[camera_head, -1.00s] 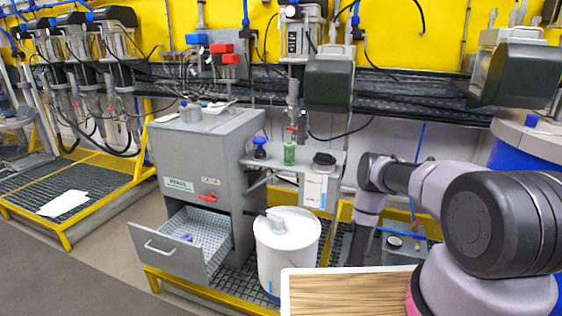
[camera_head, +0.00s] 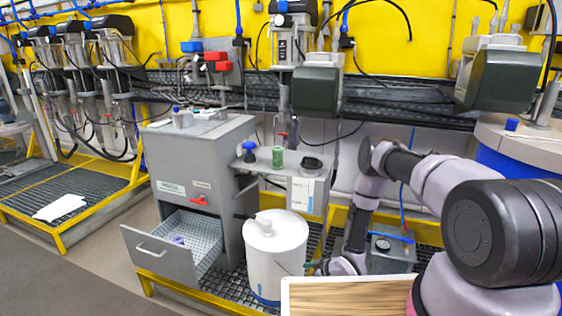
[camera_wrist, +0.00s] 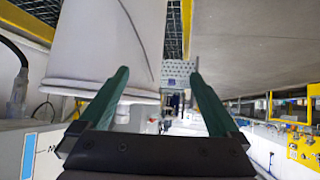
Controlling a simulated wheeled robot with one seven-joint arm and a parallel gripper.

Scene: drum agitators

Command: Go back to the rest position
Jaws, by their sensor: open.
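My gripper (camera_head: 312,266) is low beside the right side of the white lidded drum (camera_head: 275,255) in the head view, in front of the grey stand. In the wrist view its two green fingers (camera_wrist: 158,72) are spread apart with nothing between them. The drum (camera_wrist: 105,45) fills the left of that view, close to the fingers; I cannot tell whether they touch it. Part of my wrist is hidden behind the wooden-topped board in the head view.
A grey cabinet (camera_head: 205,155) has its drawer (camera_head: 165,255) pulled open, with a small blue item inside. A gauge box (camera_head: 388,250) stands right of my wrist.

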